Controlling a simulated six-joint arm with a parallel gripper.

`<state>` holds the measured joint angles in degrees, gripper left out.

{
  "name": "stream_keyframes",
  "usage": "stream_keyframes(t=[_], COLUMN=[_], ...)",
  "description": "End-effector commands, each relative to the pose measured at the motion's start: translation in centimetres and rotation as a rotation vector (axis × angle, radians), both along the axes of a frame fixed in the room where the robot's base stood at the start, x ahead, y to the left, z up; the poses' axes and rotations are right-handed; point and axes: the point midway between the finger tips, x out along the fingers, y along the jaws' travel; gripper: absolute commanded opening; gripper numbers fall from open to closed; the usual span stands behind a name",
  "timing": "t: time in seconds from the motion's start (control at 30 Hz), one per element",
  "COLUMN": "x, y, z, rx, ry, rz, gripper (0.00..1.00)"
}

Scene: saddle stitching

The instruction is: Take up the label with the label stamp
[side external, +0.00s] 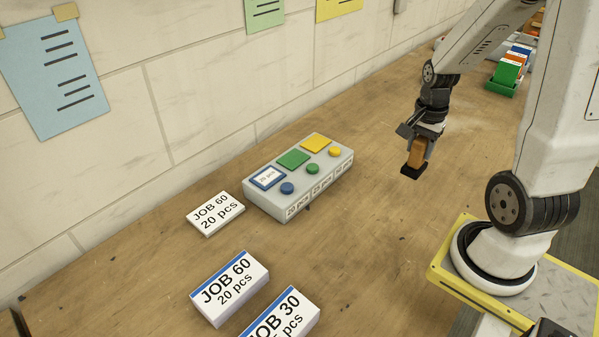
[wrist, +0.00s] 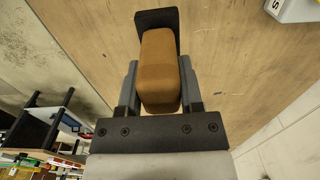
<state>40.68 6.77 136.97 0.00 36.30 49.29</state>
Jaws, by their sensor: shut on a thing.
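My gripper (side external: 426,146) is shut on the label stamp (side external: 416,158), a brown wooden block with a black pad at its lower end. The stamp hangs above the bench, to the right of the grey dispenser box (side external: 331,181). In the wrist view the stamp (wrist: 160,72) sits between the two fingers of my gripper (wrist: 158,90), its black pad away from me. A white label marked "20 pcs" (side external: 267,177) lies in the blue-framed slot at the left end of the box. The stamp is well apart from this label.
Blue, green and yellow buttons (side external: 312,169) line the box front. A "JOB 60" card (side external: 215,213) lies left of the box. "JOB 60" (side external: 230,288) and "JOB 30" stacks (side external: 284,318) stand in front.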

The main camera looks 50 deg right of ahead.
Motion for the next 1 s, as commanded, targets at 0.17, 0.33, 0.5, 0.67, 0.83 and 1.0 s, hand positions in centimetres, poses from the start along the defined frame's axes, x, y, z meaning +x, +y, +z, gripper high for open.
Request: stream_keyframes(t=[0.17,0.33,0.5,0.67,0.83,1.0], x=[-2.0,-3.5,-4.5,-5.0,-5.3,-5.3], y=[1.1,2.0,2.5,2.8,3.0,3.0], z=[1.1,1.8,2.4,2.6,2.7,2.7], rx=[-0.003,-0.002,-0.001,-0.002,-0.001,-0.001], ry=[-0.004,-0.002,-0.001,-0.002,-0.001,-0.001], rz=[-0.002,-0.001,-0.001,-0.001,0.000,0.000], gripper=[0.00,0.00,0.00,0.00,0.00,0.00])
